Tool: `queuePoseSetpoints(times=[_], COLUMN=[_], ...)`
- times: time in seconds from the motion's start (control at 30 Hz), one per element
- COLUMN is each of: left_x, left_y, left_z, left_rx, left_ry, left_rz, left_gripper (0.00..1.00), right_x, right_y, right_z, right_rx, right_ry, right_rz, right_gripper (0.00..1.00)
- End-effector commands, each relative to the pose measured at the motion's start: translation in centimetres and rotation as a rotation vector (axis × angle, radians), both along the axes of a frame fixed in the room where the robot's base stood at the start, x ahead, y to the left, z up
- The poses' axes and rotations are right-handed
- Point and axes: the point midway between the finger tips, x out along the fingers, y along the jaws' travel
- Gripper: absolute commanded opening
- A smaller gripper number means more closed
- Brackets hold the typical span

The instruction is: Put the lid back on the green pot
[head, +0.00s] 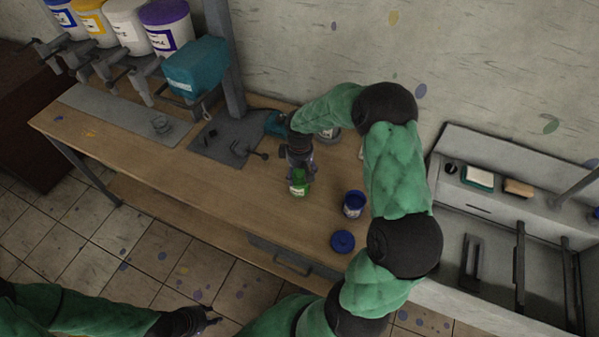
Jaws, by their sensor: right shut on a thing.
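A small green pot (297,188) with a pale label stands on the wooden worktable. My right gripper (300,170) points down over it, shut on what looks like the green lid at the pot's top. The fingers hide much of this spot, so I cannot tell whether the lid touches or sits on the rim. My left gripper (214,315) is low in the picture, in front of the table and away from the pot. Its fingers look apart and empty.
An open blue pot (354,203) stands right of the green pot, with a blue lid (343,242) lying nearer the front edge. A teal machine (196,68) and several paint buckets stand at the back left. The table's left-front part (190,180) is clear.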

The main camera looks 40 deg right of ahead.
Motion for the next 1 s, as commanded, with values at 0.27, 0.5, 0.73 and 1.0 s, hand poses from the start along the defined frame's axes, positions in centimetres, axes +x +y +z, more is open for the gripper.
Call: queuePoseSetpoints(times=[0.27,0.5,0.73,1.0], left_x=[0.00,0.00,0.00,0.00], left_y=[0.00,0.00,0.00,0.00], left_z=[0.00,0.00,-0.01,0.20], left_rx=[0.000,0.000,0.000,0.000], left_ry=[0.000,0.000,0.000,0.000], left_rz=[0.000,0.000,0.000,0.000], left_gripper=[0.39,0.39,0.39,0.39], right_x=[0.00,0.00,-0.01,0.00], right_y=[0.02,0.02,0.02,0.02], right_z=[-0.01,-0.01,-0.02,0.27], right_rx=[0.000,0.000,0.000,0.000], right_ry=[0.000,0.000,0.000,0.000], right_rz=[0.000,0.000,0.000,0.000], right_gripper=[0.62,1.00,1.00,1.00])
